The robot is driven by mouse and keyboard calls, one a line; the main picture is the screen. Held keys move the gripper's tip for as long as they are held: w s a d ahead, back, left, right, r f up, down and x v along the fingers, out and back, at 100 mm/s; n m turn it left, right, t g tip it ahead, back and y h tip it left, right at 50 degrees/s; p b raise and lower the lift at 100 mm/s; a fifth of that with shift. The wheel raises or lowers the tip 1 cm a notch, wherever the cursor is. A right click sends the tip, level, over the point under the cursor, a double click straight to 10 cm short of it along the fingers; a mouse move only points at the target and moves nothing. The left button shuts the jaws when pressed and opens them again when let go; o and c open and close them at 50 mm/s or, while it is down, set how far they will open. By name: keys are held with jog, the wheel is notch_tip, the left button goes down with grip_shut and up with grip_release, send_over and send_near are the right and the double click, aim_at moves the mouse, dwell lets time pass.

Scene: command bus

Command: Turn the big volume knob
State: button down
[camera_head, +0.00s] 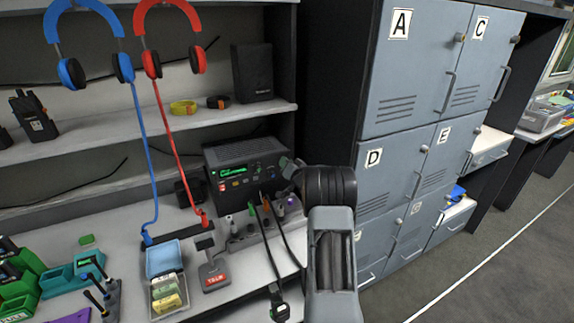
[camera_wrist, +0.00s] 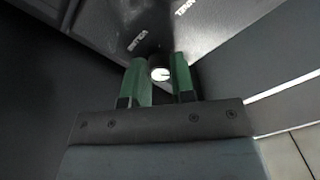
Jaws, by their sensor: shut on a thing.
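The big volume knob (camera_wrist: 160,74) shows in the wrist view as a dark round knob with a white face and a dark mark. It sits between the two green fingers of my gripper (camera_wrist: 159,62), which are shut on it. In the head view the black radio unit (camera_head: 240,151) with a green lit display stands on the desk. My gripper (camera_head: 288,166) reaches its right front side from the right. The knob is hidden there behind my gripper and arm.
Blue headphones (camera_head: 85,27) and red headphones (camera_head: 166,22) hang at the upper left, their cords running down to the desk. A socket strip with cables (camera_head: 262,229) lies before the radio. Grey lockers (camera_head: 410,75) stand close on the right.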

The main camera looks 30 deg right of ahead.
jog(key=shift+m, duration=0.7)
jog(key=c, duration=1)
grip_release()
jog(key=shift+o, duration=0.2)
jog(key=s+a+b, duration=0.1)
jog(key=s+b, duration=0.1)
jog(key=s, duration=1.1)
jog(key=shift+s+a+f, duration=0.2)
jog(key=shift+s+a, duration=0.1)
jog(key=shift+s, duration=0.05)
